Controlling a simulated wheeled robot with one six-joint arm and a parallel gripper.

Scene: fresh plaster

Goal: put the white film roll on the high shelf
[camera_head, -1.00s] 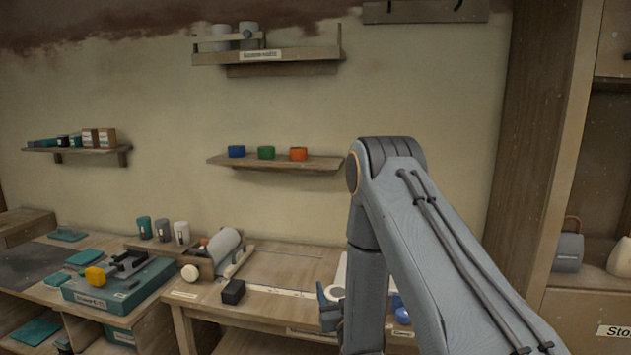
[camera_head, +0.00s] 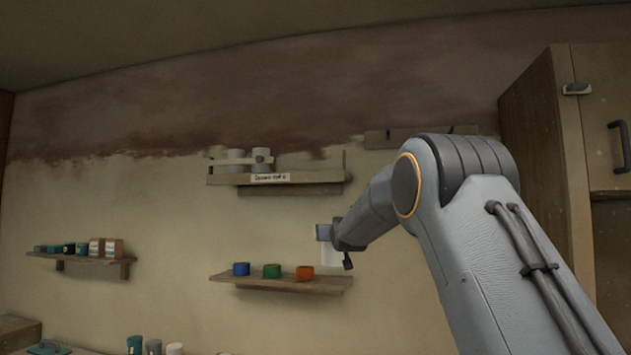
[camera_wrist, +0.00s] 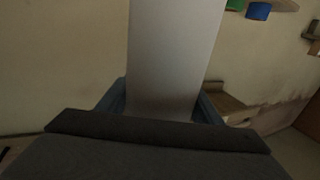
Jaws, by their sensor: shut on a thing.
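The white film roll (camera_wrist: 175,50) fills the middle of the wrist view between the two blue-grey fingers of my gripper (camera_wrist: 160,100), which are shut on it. In the head view my gripper (camera_head: 328,234) is raised in front of the wall, with a pale part of the roll (camera_head: 330,256) showing below it. The high shelf (camera_head: 318,178) is a wooden wall shelf with a front label, above and to the left of my gripper. Two whitish cylinders (camera_head: 262,160) stand at its left end behind a rail; its right part looks free.
A left shelf (camera_head: 75,258) carries small boxes. A wooden cabinet (camera_head: 545,140) stands at the right.

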